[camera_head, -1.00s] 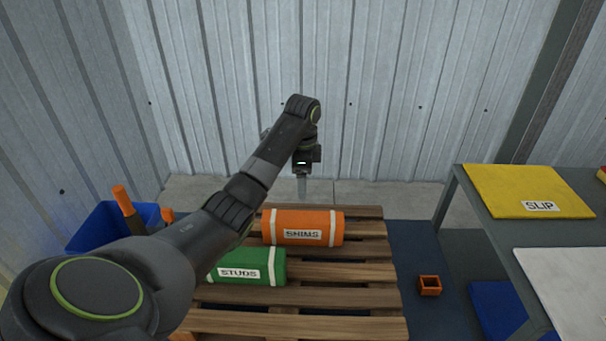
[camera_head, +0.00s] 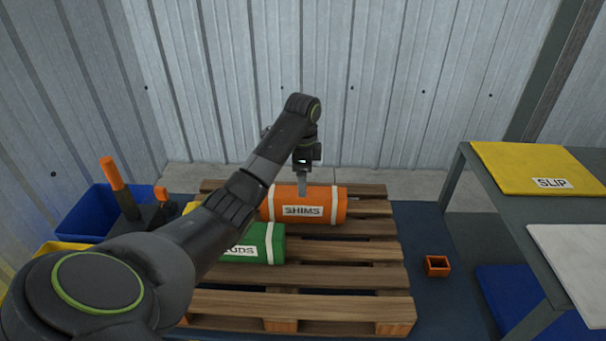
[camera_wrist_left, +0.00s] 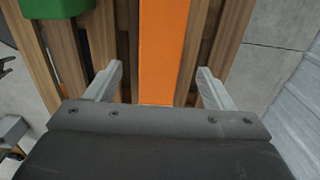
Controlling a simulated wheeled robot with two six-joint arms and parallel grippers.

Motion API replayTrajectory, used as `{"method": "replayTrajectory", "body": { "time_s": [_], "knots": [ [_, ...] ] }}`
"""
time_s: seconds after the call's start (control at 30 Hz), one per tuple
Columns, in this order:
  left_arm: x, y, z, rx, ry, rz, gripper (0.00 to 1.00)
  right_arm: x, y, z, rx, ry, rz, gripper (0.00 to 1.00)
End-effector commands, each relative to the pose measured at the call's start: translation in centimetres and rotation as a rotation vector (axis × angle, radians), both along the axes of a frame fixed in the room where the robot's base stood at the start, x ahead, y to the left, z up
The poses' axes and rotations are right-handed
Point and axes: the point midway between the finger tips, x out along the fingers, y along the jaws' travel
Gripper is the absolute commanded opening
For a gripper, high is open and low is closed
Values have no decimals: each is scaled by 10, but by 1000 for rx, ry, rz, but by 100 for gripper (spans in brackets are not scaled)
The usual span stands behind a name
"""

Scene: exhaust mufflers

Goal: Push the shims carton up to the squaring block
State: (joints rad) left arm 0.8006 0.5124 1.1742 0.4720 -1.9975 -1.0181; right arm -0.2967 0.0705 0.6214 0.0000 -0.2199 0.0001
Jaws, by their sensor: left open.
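The shims carton (camera_head: 330,208) is an orange bundle with white bands and a SHIMS label, lying on the wooden pallet (camera_head: 345,275) near its far edge. My left gripper (camera_head: 303,192) points down at the carton, its fingers overlapping the carton's far side in the head view. In the left wrist view the gripper (camera_wrist_left: 160,85) is open, with the orange carton (camera_wrist_left: 164,45) showing between its spread fingers. Whether the fingers touch it I cannot tell. I cannot make out a squaring block. My right gripper is not in view.
A green studs carton (camera_head: 255,244) lies just nearer on the pallet, partly behind my left arm. A blue bin (camera_head: 82,214) stands left. A small orange open box (camera_head: 437,265) is right of the pallet. A table with a yellow SLIP pad (camera_head: 530,165) stands right.

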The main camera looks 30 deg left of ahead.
Motion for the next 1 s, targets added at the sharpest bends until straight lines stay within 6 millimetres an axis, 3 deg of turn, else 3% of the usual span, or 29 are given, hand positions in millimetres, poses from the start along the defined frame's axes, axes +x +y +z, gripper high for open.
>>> {"method": "replayTrajectory", "body": {
  "time_s": [0.2,0.4,0.6,0.9,1.0],
  "knots": [
    [-1,-1,-44,-2,5,0,75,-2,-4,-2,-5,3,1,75],
    [0,0,-74,-2,3,0,75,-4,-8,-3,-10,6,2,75],
    [0,0,-87,0,1,-1,75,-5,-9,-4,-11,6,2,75],
    [0,0,-88,0,1,-1,75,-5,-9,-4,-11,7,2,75],
    [0,0,-88,0,1,-1,65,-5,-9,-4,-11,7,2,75]
  ]
}}
